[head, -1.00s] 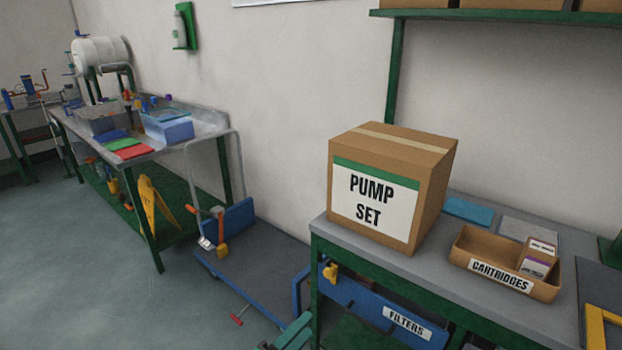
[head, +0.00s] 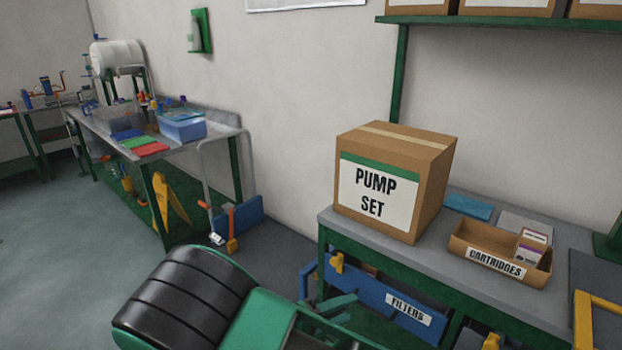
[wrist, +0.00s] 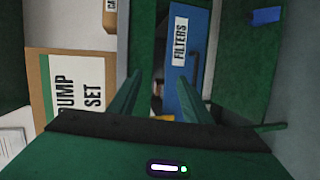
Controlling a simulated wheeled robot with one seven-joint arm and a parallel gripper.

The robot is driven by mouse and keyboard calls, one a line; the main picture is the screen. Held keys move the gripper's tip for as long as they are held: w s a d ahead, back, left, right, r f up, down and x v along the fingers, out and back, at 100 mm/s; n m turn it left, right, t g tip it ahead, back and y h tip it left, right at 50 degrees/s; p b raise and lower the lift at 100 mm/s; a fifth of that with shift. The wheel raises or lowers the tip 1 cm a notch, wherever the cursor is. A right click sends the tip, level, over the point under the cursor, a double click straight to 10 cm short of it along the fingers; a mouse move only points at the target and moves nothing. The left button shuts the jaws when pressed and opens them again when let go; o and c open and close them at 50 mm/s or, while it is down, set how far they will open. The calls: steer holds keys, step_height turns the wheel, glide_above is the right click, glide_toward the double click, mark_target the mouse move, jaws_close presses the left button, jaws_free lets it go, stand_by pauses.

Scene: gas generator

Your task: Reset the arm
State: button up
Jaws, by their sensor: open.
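My gripper (wrist: 158,98) shows in the wrist view with its two green fingers apart and nothing between them. Beyond the fingers are the blue FILTERS bin (wrist: 183,75) and, to the left, the PUMP SET box (wrist: 80,85). In the head view my black and green arm link fills the lower middle, in front of the bench. The gripper's fingertips are hard to make out there, near the FILTERS bin (head: 372,300).
The PUMP SET box (head: 390,185) and the CARTRIDGES tray (head: 462,240) stand on the right bench (head: 350,225). A metal table (head: 215,132) with bins stands at the left. A yellow floor sign (head: 170,205) is beneath it. Open floor (head: 50,230) lies at far left.

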steer(key=s+d+r+m+g+y, duration=0.1)
steer(key=d+r+m+g+y, duration=0.2)
steer(key=d, duration=0.5)
steer(key=s+d+r+m+g+y, duration=0.15)
steer(key=d+r+g, duration=0.3)
steer(key=d, duration=0.45)
steer(key=s+d+r+m+g+y, duration=0.1)
steer(key=d+r+m+g, duration=0.25)
steer(key=d, duration=0.45)
steer(key=s+d+r+m+t+y, duration=0.1)
steer(key=s+d+r+y, duration=0.1)
steer(key=s, duration=0.5)
steer(key=s+d+r+m+y, duration=0.2)
steer(key=s+d+r+y, duration=0.1)
steer(key=s, duration=0.4)
steer(key=s+d+r+m+t+y, duration=0.1)
steer(key=s+d+r+y, duration=0.1)
steer(key=s, duration=0.5)
step_height(320, 180, up, 2)
steer(key=shift+d+r+m+t+y, duration=0.1)
steer(key=shift+d+m+t+y, duration=0.25)
steer(key=shift+d, duration=0.25)
